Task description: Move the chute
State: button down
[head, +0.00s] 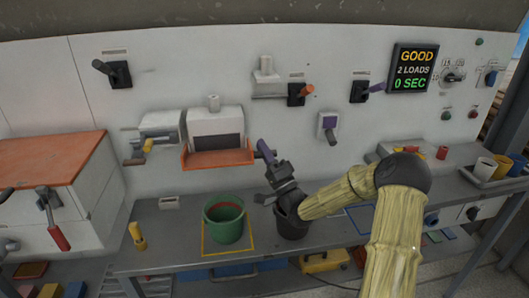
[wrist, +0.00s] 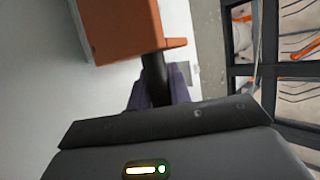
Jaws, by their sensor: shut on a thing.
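The orange chute (head: 215,160) is a tray at the foot of the white box with a dark opening on the wall panel. It also shows at the top of the wrist view (wrist: 125,25). The green bucket (head: 224,224) stands on the bench below the chute, inside a yellow outline.
A display (head: 412,69) reads "GOOD, 2 LOADS, 0 SEC". A grey nozzle with a yellow lever (head: 150,143) is left of the chute. Several other levers stick out from the panel.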

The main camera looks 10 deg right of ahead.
jog(key=shift+s+a+f+b, duration=0.1)
jog(key=shift+s+f+b, duration=0.2)
jog(key=shift+f+b, duration=0.4)
jog(key=shift+f, duration=0.1)
jog(key=c, duration=1.6)
grip_release()
jog(key=shift+s, duration=0.1)
jog(key=o, duration=0.3)
jog(key=shift+s+r, duration=0.2)
jog(key=shift+s, duration=0.1)
jog(key=shift+w+f, duration=0.1)
jog(key=shift+w, duration=0.1)
jog(key=v, duration=0.7)
jog(key=shift+f, duration=0.25)
